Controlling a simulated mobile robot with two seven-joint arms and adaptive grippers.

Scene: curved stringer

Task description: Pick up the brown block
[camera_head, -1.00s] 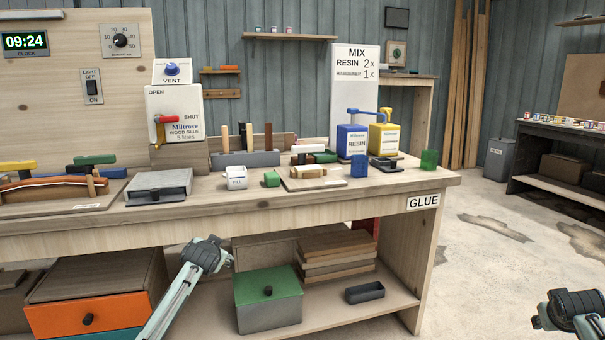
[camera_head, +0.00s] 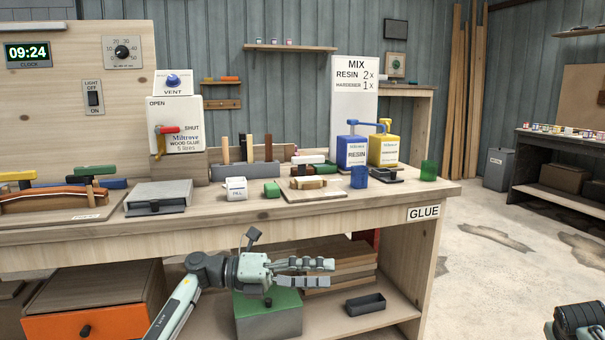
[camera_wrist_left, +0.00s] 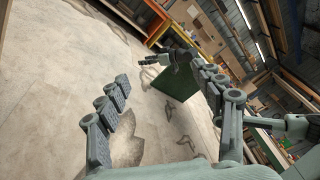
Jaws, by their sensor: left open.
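I cannot make out a loose brown block for certain. In the head view, a dark brown upright piece (camera_head: 268,147) stands in the grey rack (camera_head: 246,170) on the bench. A pale wooden piece lies in a small clamp on a board (camera_head: 318,192). My left gripper (camera_head: 306,272) is in front of the bench, below the worktop edge, its fingers pointing right, apart and empty.
The worktop front edge (camera_head: 230,219) lies above my left gripper. A green box (camera_head: 268,315), stacked boards (camera_head: 345,262) and a dark tray (camera_head: 365,304) are on the lower shelf. Floor to the right is open.

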